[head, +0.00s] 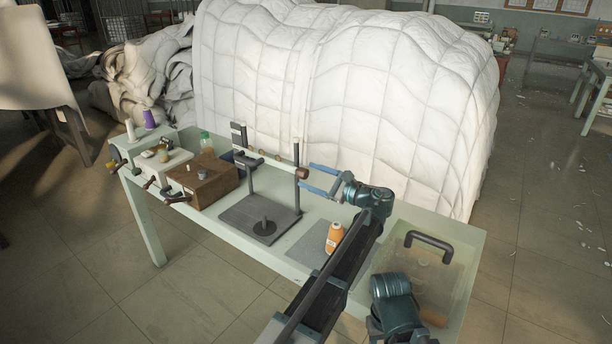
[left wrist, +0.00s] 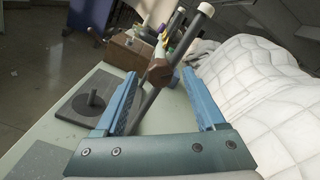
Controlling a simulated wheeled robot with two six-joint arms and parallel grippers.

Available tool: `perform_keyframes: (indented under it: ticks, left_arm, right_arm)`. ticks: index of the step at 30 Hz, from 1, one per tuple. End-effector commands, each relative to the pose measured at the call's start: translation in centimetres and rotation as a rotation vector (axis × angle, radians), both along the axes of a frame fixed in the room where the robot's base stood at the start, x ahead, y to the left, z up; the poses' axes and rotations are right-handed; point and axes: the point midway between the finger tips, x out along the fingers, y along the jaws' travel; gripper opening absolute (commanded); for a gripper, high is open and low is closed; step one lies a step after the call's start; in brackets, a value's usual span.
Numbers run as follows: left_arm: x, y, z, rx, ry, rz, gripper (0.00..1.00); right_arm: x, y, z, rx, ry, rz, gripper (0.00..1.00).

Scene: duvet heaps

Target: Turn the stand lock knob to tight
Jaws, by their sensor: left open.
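The stand (head: 262,215) has a dark flat base with a round disc and upright posts on the green table. Its brown lock knob (head: 303,173) sits at the right end of a crossbar, beside the right post. My left gripper (head: 307,174) is open, with its blue fingers pointing left at the knob. In the left wrist view the brown knob (left wrist: 160,73) appears between the tips of the open gripper (left wrist: 159,74), with gaps on both sides. I cannot tell how deep it lies between them. No mark of the knob's tightness shows. My right gripper is out of view.
An orange bottle (head: 334,238) stands right of the stand. A wooden box (head: 203,180) and a white tray (head: 163,162) are left of it. A clear case (head: 440,262) with a black handle is at the table's right. White duvet heaps (head: 345,85) rise behind the table.

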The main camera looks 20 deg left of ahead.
Motion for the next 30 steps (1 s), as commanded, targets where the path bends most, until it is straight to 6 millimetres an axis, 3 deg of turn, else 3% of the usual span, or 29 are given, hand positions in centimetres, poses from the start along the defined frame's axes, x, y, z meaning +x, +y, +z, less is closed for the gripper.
perform_keyframes:
  ticks: [6,16,28,30]
  left_arm:
    - [0.7,1.9,0.0,-0.001,-0.001,0.001,0.72]
    - [0.8,2.2,0.0,-0.001,-0.001,-0.001,0.72]
    - [0.8,2.2,0.0,-0.001,-0.001,-0.001,0.02]
    - [0.8,2.2,0.0,-0.001,-0.001,-0.001,0.0]
  right_arm:
    - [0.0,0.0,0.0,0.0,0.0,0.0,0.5]
    - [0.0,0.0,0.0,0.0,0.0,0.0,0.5]
    - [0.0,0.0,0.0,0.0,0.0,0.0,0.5]
    - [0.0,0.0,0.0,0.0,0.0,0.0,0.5]
